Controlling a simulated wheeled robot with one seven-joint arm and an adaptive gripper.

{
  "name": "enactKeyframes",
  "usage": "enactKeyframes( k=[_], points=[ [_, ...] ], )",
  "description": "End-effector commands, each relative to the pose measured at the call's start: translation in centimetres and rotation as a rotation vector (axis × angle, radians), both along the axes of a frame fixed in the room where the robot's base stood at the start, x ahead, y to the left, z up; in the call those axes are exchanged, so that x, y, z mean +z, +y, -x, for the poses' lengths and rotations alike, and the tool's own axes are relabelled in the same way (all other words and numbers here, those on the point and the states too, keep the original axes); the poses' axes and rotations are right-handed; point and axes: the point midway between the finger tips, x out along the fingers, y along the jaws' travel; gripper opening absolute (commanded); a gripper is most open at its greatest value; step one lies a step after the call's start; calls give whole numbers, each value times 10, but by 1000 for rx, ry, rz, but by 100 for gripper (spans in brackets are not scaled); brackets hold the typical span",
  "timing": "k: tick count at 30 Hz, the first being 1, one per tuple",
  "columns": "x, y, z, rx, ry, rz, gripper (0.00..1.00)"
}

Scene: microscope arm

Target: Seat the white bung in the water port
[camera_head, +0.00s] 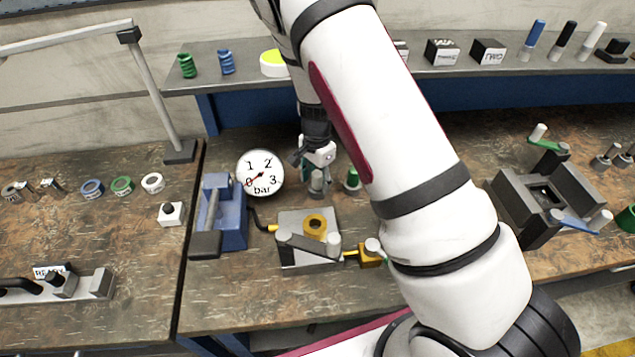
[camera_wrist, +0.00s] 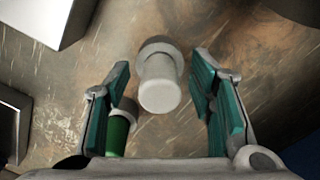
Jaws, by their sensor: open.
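The white bung (camera_wrist: 160,82) stands between the two teal-padded fingers of my open gripper (camera_wrist: 162,70) in the wrist view. Gaps show on both sides of it, so the fingers are apart from it. In the head view my gripper (camera_head: 313,160) points down over the bench behind the grey block, and the bung (camera_head: 317,184) shows just below it. A grey block (camera_head: 300,258) carries a yellow ring (camera_head: 315,223) on top and a lever across its front. I cannot tell for sure whether this ring is the water port.
A green bung (camera_head: 352,181) stands close by; it is partly behind the left finger in the wrist view (camera_wrist: 118,132). A pressure gauge (camera_head: 261,173) and blue vice-like device (camera_head: 222,213) are left. A yellow fitting (camera_head: 371,253) sits right of the block. My arm hides the bench's middle right.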

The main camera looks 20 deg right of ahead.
Motion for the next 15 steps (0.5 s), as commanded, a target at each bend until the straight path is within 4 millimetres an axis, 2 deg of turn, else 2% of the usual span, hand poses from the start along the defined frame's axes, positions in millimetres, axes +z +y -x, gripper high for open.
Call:
enactKeyframes(
  k=[2, 9, 15],
  points=[
    [0, 0, 0, 0, 0, 0, 50],
    [0, 0, 0, 1, 1, 0, 0],
    [1, 0, 0, 1, 0, 0, 0]
  ],
)
